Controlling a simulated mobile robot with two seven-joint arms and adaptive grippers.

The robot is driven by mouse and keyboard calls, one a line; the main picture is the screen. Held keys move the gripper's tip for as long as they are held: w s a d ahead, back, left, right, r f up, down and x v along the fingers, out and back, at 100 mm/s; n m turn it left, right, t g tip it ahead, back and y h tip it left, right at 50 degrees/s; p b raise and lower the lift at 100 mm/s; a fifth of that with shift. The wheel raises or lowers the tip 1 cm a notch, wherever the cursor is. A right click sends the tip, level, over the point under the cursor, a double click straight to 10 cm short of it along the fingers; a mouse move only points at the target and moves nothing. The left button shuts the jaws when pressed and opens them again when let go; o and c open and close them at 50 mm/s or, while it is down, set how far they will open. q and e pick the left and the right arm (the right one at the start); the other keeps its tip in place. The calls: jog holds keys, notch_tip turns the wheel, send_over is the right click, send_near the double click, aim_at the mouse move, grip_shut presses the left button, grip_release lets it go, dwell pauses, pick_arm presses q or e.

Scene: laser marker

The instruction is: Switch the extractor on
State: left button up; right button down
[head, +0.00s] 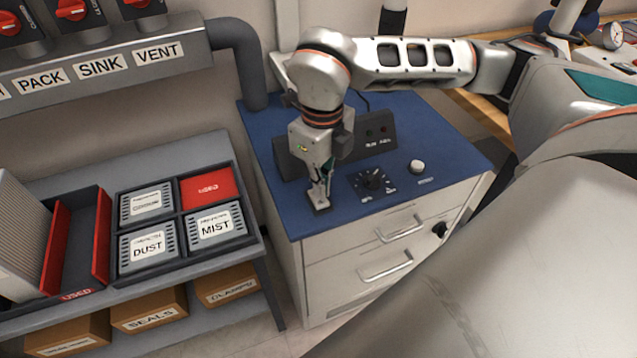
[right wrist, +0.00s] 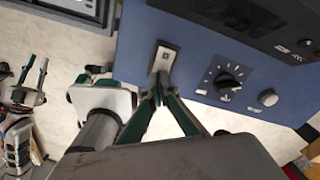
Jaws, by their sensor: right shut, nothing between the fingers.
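The blue-topped cabinet (head: 440,150) carries a small switch plate (right wrist: 167,57) with a dark, narrow centre. My right gripper (head: 320,199) points down at this plate near the front left of the top. It is shut and empty, and its tips (right wrist: 160,90) overlap the plate's lower end in the right wrist view. I cannot tell whether they touch it or which way the switch is set. A black dial (head: 372,180) and a pale round knob (head: 417,167) sit to the right. My left gripper (right wrist: 32,88) seems to show at the far left of the right wrist view.
A dark box with small lamps (head: 375,132) stands behind the dial. A shelf on the left holds a tray (head: 183,204) of labelled cartridges. A grey pipe (head: 240,65) comes down at the cabinet's back left corner. Drawer handles (head: 400,228) stick out in front.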

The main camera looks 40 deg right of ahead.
aim_at(321, 202)
pick_arm(q)
jog(key=shift+w+f, duration=0.1)
pick_arm(e)
jog(key=shift+f, duration=0.25)
